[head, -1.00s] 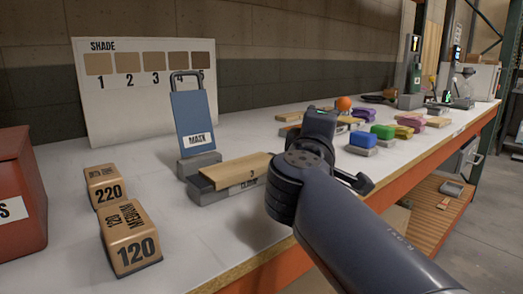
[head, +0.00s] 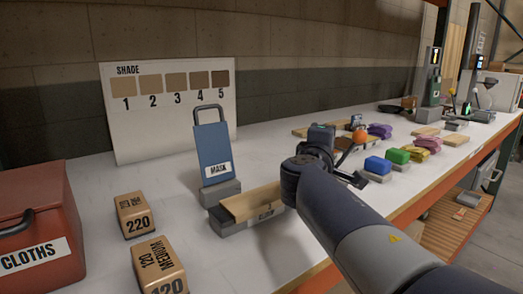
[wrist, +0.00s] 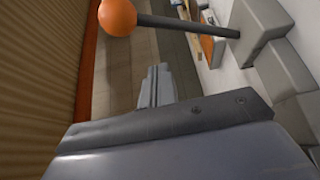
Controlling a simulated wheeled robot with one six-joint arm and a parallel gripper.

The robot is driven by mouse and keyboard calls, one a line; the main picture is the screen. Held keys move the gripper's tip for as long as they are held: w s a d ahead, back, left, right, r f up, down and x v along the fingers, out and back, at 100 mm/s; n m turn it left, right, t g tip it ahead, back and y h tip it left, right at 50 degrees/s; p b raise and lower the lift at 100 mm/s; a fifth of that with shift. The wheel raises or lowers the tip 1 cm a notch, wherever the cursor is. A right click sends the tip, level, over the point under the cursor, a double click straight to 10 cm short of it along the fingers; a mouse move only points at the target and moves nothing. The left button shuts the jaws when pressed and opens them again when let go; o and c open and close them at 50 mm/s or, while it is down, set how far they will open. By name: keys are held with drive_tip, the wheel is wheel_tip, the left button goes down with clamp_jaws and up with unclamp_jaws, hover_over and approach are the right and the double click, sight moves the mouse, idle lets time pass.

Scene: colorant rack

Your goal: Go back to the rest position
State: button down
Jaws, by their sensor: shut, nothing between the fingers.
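My gripper (wrist: 157,76) shows in the wrist view with its grey fingers together and nothing between them. In the head view my arm reaches in from the lower right, and its dark end is over the bench's front side, right of the wooden board. The fingers are hard to make out there. An orange ball (wrist: 117,17) on a dark rod is close to the fingers in the wrist view, apart from them. The ball (head: 360,137) also shows just beyond my arm's end in the head view.
A wooden board (head: 250,201) lies on a grey base beside the blue MASK panel (head: 212,150). Blocks marked 220 (head: 134,215) and 120 (head: 160,268), and a red CLOTHS box (head: 45,225), stand left. Coloured blocks, including a green one (head: 397,156), lie beyond my arm.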

drive_tip(key=w+n+p, duration=0.1)
drive_tip(key=p, duration=0.3)
drive_tip(key=w+a+n+g+p, duration=0.1)
drive_tip(key=w+p, duration=0.1)
drive_tip(key=p, duration=0.2)
drive_tip(key=w+p, duration=0.2)
drive_tip(key=p, duration=0.2)
drive_tip(key=shift+a+n+g, duration=0.25)
drive_tip(key=shift+n+g, duration=0.05)
drive_tip(key=shift+n, duration=0.1)
drive_tip(key=shift+w+f+y, duration=0.1)
drive_tip(key=shift+f+y, duration=0.1)
drive_tip(key=shift+y, duration=0.1)
drive_tip(key=shift+d+f+b, duration=0.1)
drive_tip(key=shift+f+b, duration=0.05)
drive_tip(key=shift+b, duration=0.85)
